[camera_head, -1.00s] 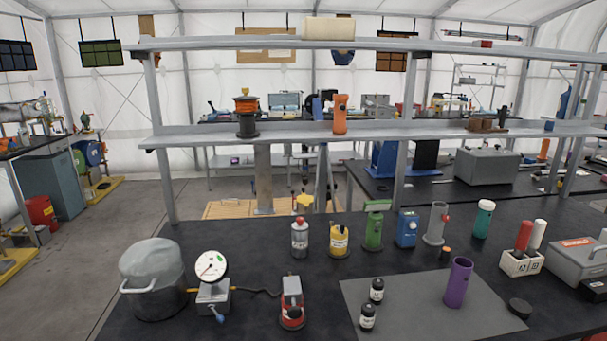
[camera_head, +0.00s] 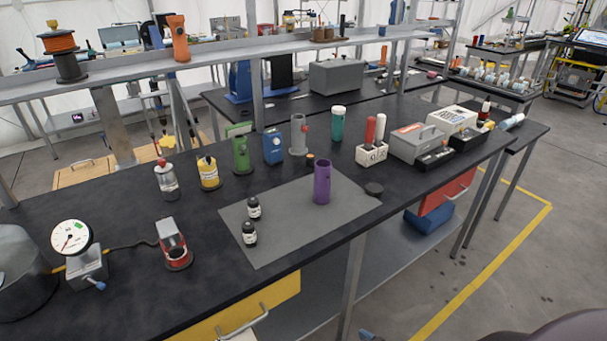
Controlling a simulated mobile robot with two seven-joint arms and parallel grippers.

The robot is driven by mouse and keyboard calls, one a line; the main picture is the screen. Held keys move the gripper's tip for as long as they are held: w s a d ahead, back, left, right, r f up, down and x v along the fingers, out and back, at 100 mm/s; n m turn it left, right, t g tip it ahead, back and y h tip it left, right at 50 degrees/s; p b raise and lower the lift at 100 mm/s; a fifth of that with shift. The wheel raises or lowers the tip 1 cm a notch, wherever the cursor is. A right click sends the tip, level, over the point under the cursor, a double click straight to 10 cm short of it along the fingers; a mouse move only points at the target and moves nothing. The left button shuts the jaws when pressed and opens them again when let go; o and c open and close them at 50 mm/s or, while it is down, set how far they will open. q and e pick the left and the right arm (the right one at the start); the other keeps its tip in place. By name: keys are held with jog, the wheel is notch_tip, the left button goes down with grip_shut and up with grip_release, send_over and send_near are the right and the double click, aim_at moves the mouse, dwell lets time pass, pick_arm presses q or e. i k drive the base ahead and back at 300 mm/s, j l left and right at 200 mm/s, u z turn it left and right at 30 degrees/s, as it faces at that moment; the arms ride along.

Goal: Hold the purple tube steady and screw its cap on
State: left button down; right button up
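The purple tube (camera_head: 322,184) stands upright on the right part of a grey mat (camera_head: 285,232) on the black bench. Its top looks open, with no cap on it. A round black cap-like disc (camera_head: 374,189) lies flat at the mat's right edge, a short way right of the tube; I cannot tell for sure that it is the tube's cap. Neither of my grippers shows in the head view. A dark rounded shape at the bottom right corner may be part of my own body.
Two small black bottles (camera_head: 249,233) stand on the mat's left part. A red-and-grey device (camera_head: 173,246) and a dial gauge (camera_head: 72,238) stand further left. Behind the mat are a green canister (camera_head: 242,150), a white block with tubes (camera_head: 371,153) and a grey toolbox (camera_head: 416,142).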

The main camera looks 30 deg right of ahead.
aim_at(322, 176)
jog(key=z, duration=1.45)
